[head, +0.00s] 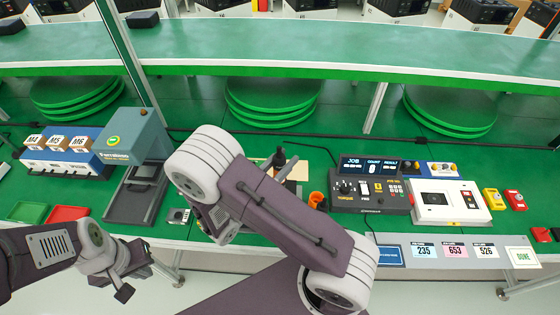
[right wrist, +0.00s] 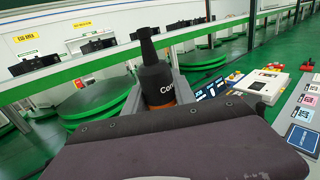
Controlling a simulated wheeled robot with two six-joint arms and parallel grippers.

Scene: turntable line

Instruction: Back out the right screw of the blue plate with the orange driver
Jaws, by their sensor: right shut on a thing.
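The driver (right wrist: 155,80) is black with pale lettering and an orange band low on its body. It stands between the fingers of my right gripper (right wrist: 160,88), which is shut on it. In the head view a dark upright part, apparently the driver (head: 279,158), shows just beyond my right arm; that gripper is mostly hidden there. My left gripper (head: 132,266) hangs at the lower left, in front of the table edge and away from the work; its finger gap is unclear. I cannot make out the blue plate or its right screw; my right arm covers part of the work area.
A beige board (head: 296,171) and an orange cup (head: 317,200) are beside my right arm. A control box (head: 370,196) and a white device (head: 446,203) stand right. A grey-green machine (head: 135,140), a green tray (head: 28,212) and a red tray (head: 68,213) are left.

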